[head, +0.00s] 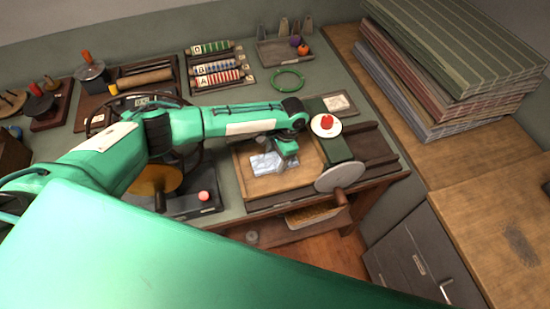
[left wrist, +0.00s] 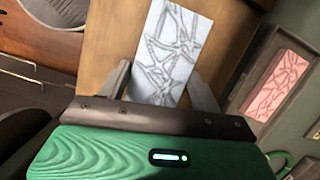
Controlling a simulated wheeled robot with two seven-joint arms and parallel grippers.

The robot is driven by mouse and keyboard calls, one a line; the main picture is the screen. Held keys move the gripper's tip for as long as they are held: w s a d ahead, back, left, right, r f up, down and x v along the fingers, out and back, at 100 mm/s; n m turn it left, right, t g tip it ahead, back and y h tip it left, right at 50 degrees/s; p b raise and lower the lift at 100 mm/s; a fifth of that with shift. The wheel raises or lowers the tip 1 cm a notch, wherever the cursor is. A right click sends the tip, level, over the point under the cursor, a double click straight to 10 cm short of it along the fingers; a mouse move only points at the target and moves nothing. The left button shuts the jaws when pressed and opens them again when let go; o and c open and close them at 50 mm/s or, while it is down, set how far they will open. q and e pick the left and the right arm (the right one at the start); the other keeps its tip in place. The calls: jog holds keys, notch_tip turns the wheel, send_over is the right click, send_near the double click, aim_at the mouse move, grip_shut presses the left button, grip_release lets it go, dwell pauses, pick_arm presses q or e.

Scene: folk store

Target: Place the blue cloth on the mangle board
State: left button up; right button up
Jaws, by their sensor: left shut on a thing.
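The pale blue cloth (head: 268,163) has a dark line pattern; it also shows in the left wrist view (left wrist: 166,45). It is at the wooden mangle board (head: 307,174), over the board's left-middle part. I cannot tell whether its underside touches the wood. My left gripper (head: 284,160) points down over the board and is shut on the cloth's near part. In the left wrist view the cloth extends outward from between the two fingers (left wrist: 158,74), with brown wood (left wrist: 112,35) behind it. My right gripper is not in view.
A green block with a round white dial (head: 326,125) and a pale disc wheel (head: 341,176) stand at the board's right. A black base with a pink knob (head: 204,196) is at its left. A green ring (head: 287,81) lies behind. Stacked striped boards (head: 460,60) fill the right.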

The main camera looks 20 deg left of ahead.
pick_arm(q)
jog(key=shift+s+d, duration=0.1)
jog(key=o, duration=1)
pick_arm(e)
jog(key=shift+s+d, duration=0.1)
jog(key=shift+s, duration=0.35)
pick_arm(q)
jog(key=shift+r+p, duration=0.3)
jog(key=shift+r, duration=0.15)
jog(key=shift+p+v, duration=3.55)
jog(key=shift+v, duration=2.15)
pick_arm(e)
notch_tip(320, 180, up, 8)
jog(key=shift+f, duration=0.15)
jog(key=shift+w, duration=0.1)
